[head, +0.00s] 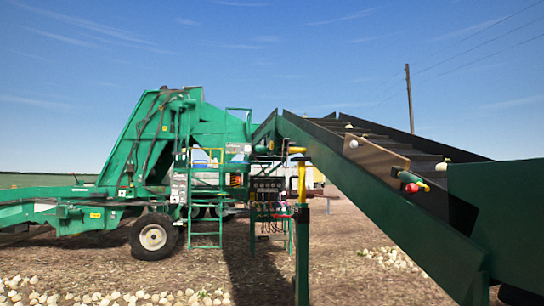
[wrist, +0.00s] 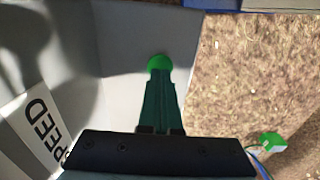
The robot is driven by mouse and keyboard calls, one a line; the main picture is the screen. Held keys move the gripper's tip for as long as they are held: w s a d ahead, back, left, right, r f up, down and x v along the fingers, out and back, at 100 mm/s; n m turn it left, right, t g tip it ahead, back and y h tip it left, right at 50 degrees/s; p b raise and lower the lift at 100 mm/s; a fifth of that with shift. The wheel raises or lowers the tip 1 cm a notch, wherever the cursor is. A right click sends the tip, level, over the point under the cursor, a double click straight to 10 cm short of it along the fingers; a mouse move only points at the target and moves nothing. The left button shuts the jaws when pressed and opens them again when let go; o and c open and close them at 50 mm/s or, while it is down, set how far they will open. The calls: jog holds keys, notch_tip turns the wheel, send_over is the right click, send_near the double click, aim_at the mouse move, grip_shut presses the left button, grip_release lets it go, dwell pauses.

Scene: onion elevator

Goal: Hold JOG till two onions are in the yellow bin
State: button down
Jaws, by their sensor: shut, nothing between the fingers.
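In the wrist view my gripper (wrist: 159,72) is shut and empty, its dark green fingers together. The fingertips overlap the lower part of a bright green round button (wrist: 159,60) on a grey panel (wrist: 125,35). I cannot read a JOG label, and I cannot tell whether the fingertips press the button. Pale onions lie on the sloping elevator belt in the head view, one (head: 353,144) near a brown board and another (head: 441,166) further right. I cannot make out a yellow bin. My gripper does not show in the head view.
A SPEED label (wrist: 42,125) is on the panel's left side. A small green block (wrist: 271,141) is at lower right, over bare soil. The elevator (head: 370,185) slopes across the head view's right. A green machine (head: 150,150) stands left. Onions (head: 100,298) lie on the ground.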

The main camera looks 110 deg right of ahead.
jog(key=shift+f+b, duration=0.8)
jog(key=shift+f, duration=0.25)
jog(key=shift+r, duration=0.15)
dwell(2.5)
notch_tip(320, 180, up, 7)
jog(key=p, duration=0.6)
dwell(0.6)
jog(key=a+r, duration=0.5)
jog(key=a, duration=0.7)
jog(key=w+a+r+t, duration=0.1)
jog(key=a+r, duration=0.4)
jog(key=a, duration=0.8)
jog(key=shift+a+r+t, duration=0.2)
jog(key=shift+r+t, duration=0.1)
jog(key=shift+r, duration=0.1)
